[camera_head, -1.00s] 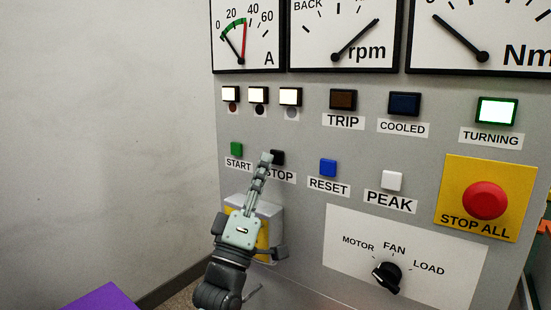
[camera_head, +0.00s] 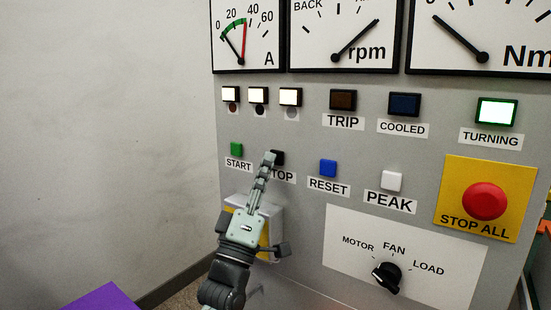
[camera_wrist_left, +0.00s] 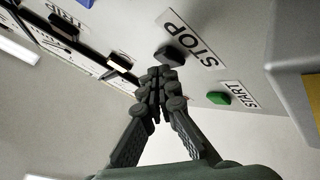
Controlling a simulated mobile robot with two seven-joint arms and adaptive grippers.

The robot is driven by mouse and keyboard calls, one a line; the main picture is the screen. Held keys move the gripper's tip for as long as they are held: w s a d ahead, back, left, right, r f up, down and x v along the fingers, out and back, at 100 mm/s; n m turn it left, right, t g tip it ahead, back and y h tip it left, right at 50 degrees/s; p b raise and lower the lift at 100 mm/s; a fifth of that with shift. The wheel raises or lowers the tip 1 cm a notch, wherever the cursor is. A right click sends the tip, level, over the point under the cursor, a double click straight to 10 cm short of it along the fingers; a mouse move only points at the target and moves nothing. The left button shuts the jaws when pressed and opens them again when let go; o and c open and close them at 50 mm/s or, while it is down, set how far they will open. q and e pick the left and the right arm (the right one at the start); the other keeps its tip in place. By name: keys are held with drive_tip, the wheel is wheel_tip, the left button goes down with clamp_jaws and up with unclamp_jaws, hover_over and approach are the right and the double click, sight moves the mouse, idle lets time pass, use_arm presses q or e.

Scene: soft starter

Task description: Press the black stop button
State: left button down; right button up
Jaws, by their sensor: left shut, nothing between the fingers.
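The black stop button (camera_head: 278,157) sits on the grey panel above the STOP label, between the green start button (camera_head: 236,149) and the blue reset button (camera_head: 328,167). My left gripper (camera_head: 269,157) is shut and empty, its fingertips at the left edge of the stop button and partly covering it in the head view. In the left wrist view the stop button (camera_wrist_left: 168,56) shows just beyond the closed fingertips (camera_wrist_left: 158,75); whether they touch it I cannot tell. My right gripper is not in view.
A yellow-and-grey box (camera_head: 262,220) projects from the panel behind my left gripper. A red STOP ALL button (camera_head: 486,201) on a yellow plate, a white PEAK button (camera_head: 391,180) and a rotary selector (camera_head: 387,275) are to the right. The TURNING lamp (camera_head: 497,111) is lit.

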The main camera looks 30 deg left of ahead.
use_arm(q)
drive_tip(key=shift+w, duration=0.45)
idle(0.5)
drive_tip(key=shift+s, duration=0.85)
drive_tip(key=s, duration=0.5)
drive_tip(key=shift+a+p, duration=0.2)
drive_tip(key=shift+p, duration=0.1)
